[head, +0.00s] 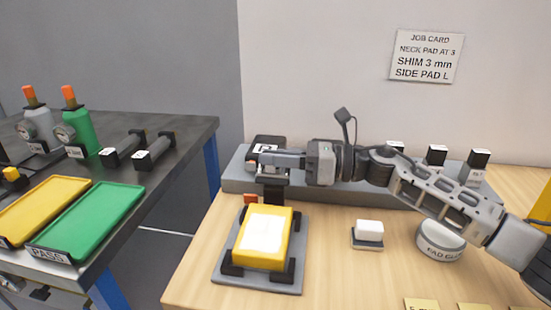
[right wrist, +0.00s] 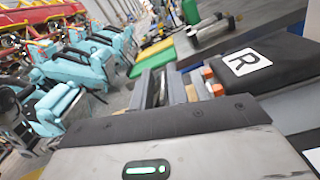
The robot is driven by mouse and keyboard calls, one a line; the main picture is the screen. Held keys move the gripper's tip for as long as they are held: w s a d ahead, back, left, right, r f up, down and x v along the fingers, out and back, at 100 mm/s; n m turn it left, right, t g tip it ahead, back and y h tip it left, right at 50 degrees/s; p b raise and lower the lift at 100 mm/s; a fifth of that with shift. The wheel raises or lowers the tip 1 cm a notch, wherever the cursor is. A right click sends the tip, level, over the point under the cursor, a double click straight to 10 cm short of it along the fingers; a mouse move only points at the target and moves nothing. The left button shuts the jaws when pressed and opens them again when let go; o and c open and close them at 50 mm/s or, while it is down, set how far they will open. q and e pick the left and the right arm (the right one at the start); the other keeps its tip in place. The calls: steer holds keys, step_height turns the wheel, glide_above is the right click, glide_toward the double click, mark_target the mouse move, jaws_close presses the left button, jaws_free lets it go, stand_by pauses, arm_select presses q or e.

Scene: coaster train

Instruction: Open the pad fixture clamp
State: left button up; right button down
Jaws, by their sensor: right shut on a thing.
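The pad fixture (head: 230,277) is a grey plate on the wooden table in the head view. A yellow block (head: 285,222) with a white top sits in it between black corner holders. A dark upright clamp part (head: 273,192) stands at its back edge, and a small orange-red piece (head: 250,199) shows at its back left. My right gripper (head: 264,160) reaches in from the right above the back edge and is shut on the clamp's upper part, which the fingers mostly hide. Its fingers also show in the right wrist view (right wrist: 160,88). My left gripper is out of view.
A grey rack (head: 235,180) with black R-marked pad (head: 268,141) stands close behind my right gripper. A white block (head: 368,231) and a round container (head: 440,240) are to the right. A dark bench with green tray (head: 90,220) stands left, across a gap.

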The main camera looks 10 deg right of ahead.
steer(key=shift+w+d+f+m, duration=0.15)
steer(key=shift+w+m, duration=0.05)
steer(key=shift+m, duration=0.1)
steer(key=c, duration=1.5)
jaws_free()
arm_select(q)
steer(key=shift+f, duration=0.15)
arm_select(e)
steer(key=shift+d, duration=0.1)
steer(key=shift+s+d+f, duration=0.1)
steer(key=shift+d, duration=0.3)
arm_select(q)
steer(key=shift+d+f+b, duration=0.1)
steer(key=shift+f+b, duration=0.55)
steer(key=shift+b, duration=1)
arm_select(e)
steer(key=shift+v, duration=7.45)
